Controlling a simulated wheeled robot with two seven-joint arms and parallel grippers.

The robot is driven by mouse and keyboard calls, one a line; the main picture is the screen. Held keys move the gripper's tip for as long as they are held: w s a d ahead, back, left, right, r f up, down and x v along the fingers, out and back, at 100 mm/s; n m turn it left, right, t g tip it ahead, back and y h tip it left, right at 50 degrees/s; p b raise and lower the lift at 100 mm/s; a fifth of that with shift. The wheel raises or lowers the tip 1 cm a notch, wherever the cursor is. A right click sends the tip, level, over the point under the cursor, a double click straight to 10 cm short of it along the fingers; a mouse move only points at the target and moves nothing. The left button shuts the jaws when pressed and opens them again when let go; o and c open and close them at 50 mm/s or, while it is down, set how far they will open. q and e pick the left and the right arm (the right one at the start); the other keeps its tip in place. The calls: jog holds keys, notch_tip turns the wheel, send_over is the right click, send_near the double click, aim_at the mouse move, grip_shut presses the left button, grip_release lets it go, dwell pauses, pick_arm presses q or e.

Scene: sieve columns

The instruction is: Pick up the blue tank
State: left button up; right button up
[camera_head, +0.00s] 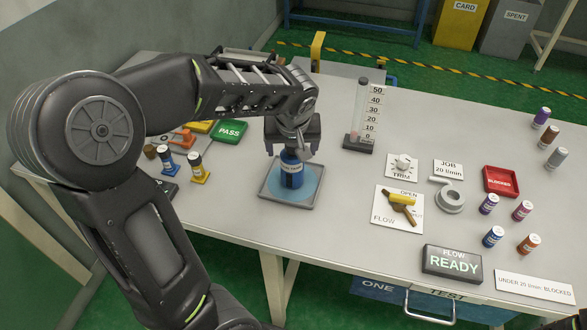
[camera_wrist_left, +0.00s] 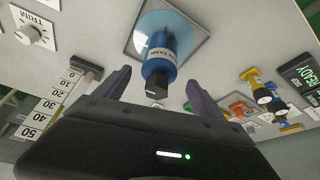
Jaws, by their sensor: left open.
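The blue tank (camera_head: 291,172) stands upright on a grey square tray (camera_head: 264,198) with a light blue round patch, near the middle of the table. In the left wrist view the tank (camera_wrist_left: 159,60) shows its white label band and black cap. My left gripper (camera_head: 291,153) is directly above the tank, pointing down. In the left wrist view the gripper (camera_wrist_left: 158,80) is open, with one finger on each side of the cap end. Whether a finger touches the tank I cannot tell. The gripper hides the tank's top in the head view. My right gripper is not in view.
A graduated sight tube (camera_head: 359,110) stands right of the gripper. A yellow flow lever (camera_head: 402,199) and a READY box (camera_head: 451,264) are further right. Small bottles (camera_head: 198,168) and a green PASS plate (camera_head: 230,132) are at left. Table between tray and lever is clear.

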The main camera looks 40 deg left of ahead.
pick_arm(q)
jog(key=shift+x, duration=1.3)
jog(key=shift+p+x, duration=0.6)
jog(key=shift+x, duration=2.05)
jog(key=shift+d, duration=0.1)
jog(key=shift+c, duration=0.6)
jog(key=shift+r, duration=0.1)
grip_shut()
